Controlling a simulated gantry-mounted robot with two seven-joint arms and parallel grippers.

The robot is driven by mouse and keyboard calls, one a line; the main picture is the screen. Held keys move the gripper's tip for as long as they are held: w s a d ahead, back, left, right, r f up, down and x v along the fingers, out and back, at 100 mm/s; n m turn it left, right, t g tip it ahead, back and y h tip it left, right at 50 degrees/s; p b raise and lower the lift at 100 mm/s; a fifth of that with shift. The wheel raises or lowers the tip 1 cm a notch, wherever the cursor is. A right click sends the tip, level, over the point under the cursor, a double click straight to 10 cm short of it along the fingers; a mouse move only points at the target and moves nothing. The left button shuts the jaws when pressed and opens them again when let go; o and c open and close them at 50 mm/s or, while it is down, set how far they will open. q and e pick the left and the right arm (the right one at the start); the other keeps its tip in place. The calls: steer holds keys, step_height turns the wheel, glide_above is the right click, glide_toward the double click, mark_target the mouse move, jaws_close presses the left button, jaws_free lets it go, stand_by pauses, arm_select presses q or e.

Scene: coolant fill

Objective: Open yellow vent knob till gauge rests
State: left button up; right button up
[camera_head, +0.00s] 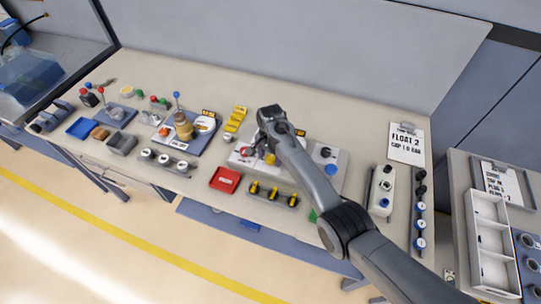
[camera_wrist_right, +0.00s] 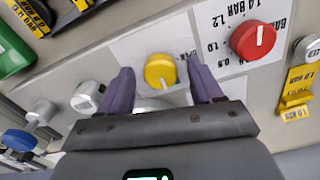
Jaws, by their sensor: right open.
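The yellow knob (camera_wrist_right: 160,70) is round and sits on a pale panel in the right wrist view, with a short pale mark near its lower edge. My right gripper (camera_wrist_right: 158,80) is open, its two purple fingers on either side of the knob with gaps showing; depth is hard to judge. In the head view the yellow knob (camera_head: 270,158) shows beside my right arm, which partly covers the panel. A round white dial-like face (camera_head: 205,125) stands by a brass-coloured vessel; I cannot read it or tell whether it is the gauge. My left gripper is not in view.
A red knob (camera_wrist_right: 253,40) with a bar scale is right of the yellow one. A red tray (camera_head: 225,180) and a rack of yellow-black parts (camera_head: 273,193) lie in front of the panel. The bench's back strip is clear.

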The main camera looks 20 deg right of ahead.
steer(key=c, duration=1.1)
steer(key=shift+o, duration=0.2)
steer(key=shift+r+n+p, duration=0.15)
steer(key=shift+n+p, duration=0.85)
steer(key=shift+n, duration=0.2)
steer(key=n+p, duration=0.1)
steer(key=n, duration=0.2)
steer(key=shift+p, duration=0.4)
steer(key=n, duration=0.3)
steer(key=shift+p, duration=0.4)
steer(key=n, duration=0.3)
steer(key=shift+d, duration=0.1)
steer(key=n, duration=0.6)
